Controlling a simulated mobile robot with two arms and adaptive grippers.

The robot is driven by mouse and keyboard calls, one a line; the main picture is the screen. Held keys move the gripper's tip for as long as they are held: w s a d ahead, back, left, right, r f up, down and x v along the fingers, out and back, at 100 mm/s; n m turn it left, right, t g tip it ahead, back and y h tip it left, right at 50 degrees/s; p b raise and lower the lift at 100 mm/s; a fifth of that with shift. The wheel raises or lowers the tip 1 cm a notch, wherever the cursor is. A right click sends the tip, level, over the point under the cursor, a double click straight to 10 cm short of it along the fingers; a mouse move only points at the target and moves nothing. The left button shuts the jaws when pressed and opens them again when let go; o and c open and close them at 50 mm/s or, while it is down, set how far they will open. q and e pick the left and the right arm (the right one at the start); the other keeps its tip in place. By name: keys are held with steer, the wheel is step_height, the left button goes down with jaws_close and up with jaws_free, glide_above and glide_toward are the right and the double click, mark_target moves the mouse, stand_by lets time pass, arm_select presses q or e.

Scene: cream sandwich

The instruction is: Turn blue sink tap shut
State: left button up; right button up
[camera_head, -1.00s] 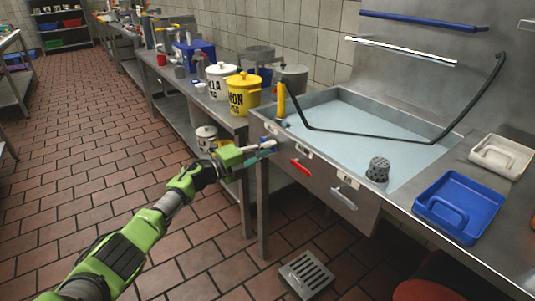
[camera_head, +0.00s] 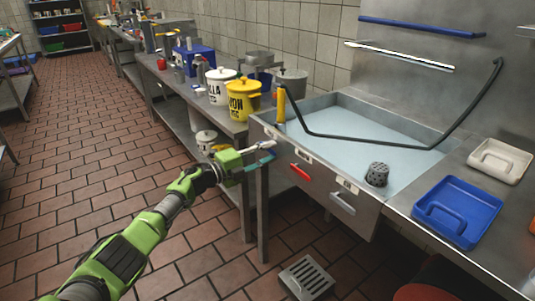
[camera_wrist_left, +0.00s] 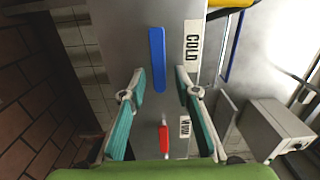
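The blue tap handle (camera_wrist_left: 157,58) is a flat bar on the metal sink front, beside the COLD label (camera_wrist_left: 192,45). In the left wrist view it lies lengthwise, ahead of and between my open left fingers (camera_wrist_left: 161,82). I see no contact with it. In the head view my left gripper (camera_head: 262,156) is at the left end of the sink front and largely covers that spot. A red handle (camera_wrist_left: 164,138) is lower in the wrist view; it also shows on the sink front in the head view (camera_head: 300,171). My right gripper is out of view.
The sink basin (camera_head: 345,115) holds a dark hose and a grey strainer (camera_head: 377,174). A white pot (camera_head: 219,88) and a yellow pot (camera_head: 241,101) stand on the left counter. A blue tray (camera_head: 485,203) is at right. A floor drain (camera_head: 307,277) lies below.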

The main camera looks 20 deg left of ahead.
arm_select(q)
steer(key=v, duration=1.2)
stand_by(0.3)
